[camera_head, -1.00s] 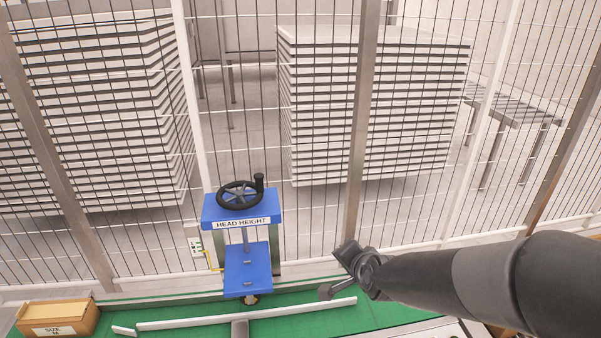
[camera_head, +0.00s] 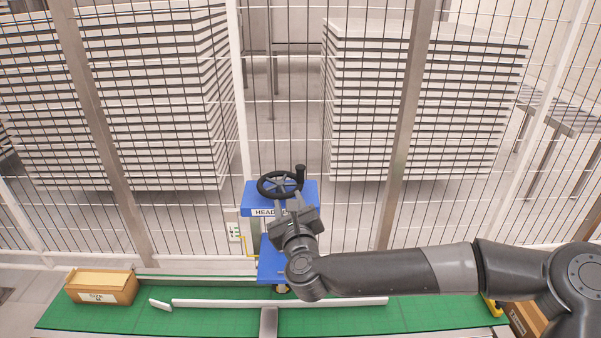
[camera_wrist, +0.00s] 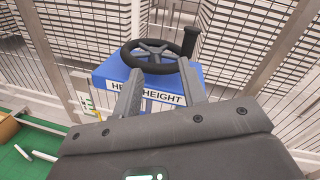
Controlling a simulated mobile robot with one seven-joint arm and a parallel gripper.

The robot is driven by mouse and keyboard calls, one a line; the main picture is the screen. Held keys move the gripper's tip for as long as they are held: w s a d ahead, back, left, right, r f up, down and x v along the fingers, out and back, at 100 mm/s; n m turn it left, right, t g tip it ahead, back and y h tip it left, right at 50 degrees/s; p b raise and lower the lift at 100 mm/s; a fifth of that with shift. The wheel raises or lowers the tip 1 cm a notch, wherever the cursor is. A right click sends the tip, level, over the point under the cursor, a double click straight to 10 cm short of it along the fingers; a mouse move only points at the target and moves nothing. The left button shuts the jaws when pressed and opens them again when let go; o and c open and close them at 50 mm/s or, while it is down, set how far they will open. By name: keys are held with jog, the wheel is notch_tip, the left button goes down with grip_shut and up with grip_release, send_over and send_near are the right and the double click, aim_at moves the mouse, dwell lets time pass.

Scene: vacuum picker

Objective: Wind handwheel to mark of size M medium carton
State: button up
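The black handwheel (camera_head: 281,183) lies on top of the blue head-height stand (camera_head: 252,199), with its upright knob (camera_head: 300,173) at the right rear of the rim. In the wrist view the handwheel (camera_wrist: 152,57) is straight ahead, with the knob (camera_wrist: 190,40) at its right. My gripper (camera_head: 289,202) is just in front of the wheel. Its two fingers (camera_wrist: 160,84) are spread apart, pointing at the near rim, with nothing visibly held; contact with the rim cannot be told. The size M carton (camera_head: 101,286) sits at the left of the green belt. My arm hides the stand's lower front; no size mark is readable.
A wire fence with metal posts (camera_head: 403,120) stands behind the stand, with stacked sheets (camera_head: 420,100) beyond it. A white rail (camera_head: 340,302) lies along the green belt (camera_head: 110,318). Another carton (camera_head: 524,320) is at the lower right, partly behind my arm.

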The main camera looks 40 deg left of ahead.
aim_at(301, 174)
jog(key=w+a+m, duration=0.2)
jog(key=w, duration=0.1)
jog(key=w+a+r+m+t+h, duration=0.1)
jog(key=w+a+m, duration=0.1)
jog(key=w, duration=0.2)
jog(key=w+a+m+t+h, duration=0.1)
jog(key=w+a+m, duration=0.1)
jog(key=w, duration=0.1)
jog(key=shift+w+a+r+m, duration=0.15)
jog(key=shift+w+a+m, duration=0.1)
jog(key=shift+w+m, duration=0.05)
grip_shut()
dwell(0.4)
